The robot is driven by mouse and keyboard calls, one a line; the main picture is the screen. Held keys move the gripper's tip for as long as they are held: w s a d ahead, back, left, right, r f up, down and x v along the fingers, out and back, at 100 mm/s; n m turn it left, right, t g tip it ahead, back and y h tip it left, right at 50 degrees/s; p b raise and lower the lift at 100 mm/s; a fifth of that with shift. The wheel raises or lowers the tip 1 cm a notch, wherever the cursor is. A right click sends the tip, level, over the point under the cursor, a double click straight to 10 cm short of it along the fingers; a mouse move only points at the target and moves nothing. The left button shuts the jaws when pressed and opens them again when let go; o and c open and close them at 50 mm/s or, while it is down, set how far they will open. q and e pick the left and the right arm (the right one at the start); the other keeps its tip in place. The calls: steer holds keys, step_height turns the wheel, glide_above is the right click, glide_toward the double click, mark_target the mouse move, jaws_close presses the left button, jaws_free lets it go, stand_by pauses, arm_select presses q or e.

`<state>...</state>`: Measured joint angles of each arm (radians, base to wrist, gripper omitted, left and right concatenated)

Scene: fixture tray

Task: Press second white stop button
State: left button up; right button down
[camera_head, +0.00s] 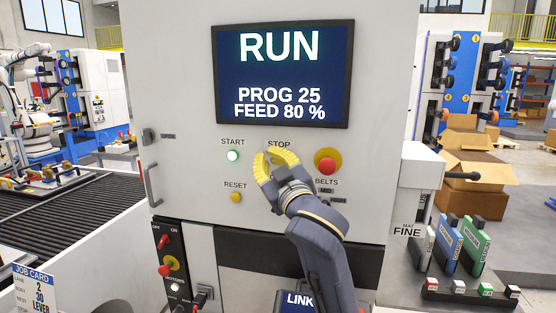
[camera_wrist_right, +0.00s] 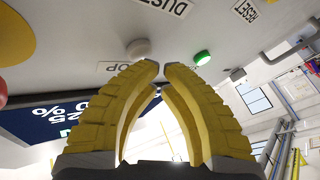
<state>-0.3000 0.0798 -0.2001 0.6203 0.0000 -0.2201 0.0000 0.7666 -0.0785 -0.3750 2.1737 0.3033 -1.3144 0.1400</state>
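My right gripper (camera_head: 264,158) is in front of the machine panel, just below the STOP label (camera_head: 279,144). It has ribbed yellow fingers with a narrow gap between the tips, and nothing shows between them. It hides the stop button in the head view. In the right wrist view, the white stop button (camera_wrist_right: 138,48) shows beside the partly covered STOP label, up and left of the fingertips (camera_wrist_right: 161,68). Whether the fingers touch the panel cannot be told. My left gripper is not in view.
The lit green start button (camera_head: 232,156) is left of the gripper, with the yellow reset button (camera_head: 236,197) below it. A red knob on a yellow base (camera_head: 327,163) is close on the right. A screen (camera_head: 283,75) reading RUN is above.

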steer(key=shift+w+d, duration=0.15)
steer(key=shift+w, duration=0.3)
stand_by(0.8)
steer(key=shift+s, duration=0.15)
steer(key=shift+s+a, duration=0.25)
steer(key=shift+s, duration=0.45)
steer(key=shift+s, duration=0.1)
steer(key=shift+s+a, duration=0.25)
steer(key=shift+s, duration=0.5)
steer(key=shift+s+a, duration=0.25)
steer(key=shift+s, duration=0.55)
steer(key=shift+s+a, duration=0.25)
steer(key=shift+s, duration=0.5)
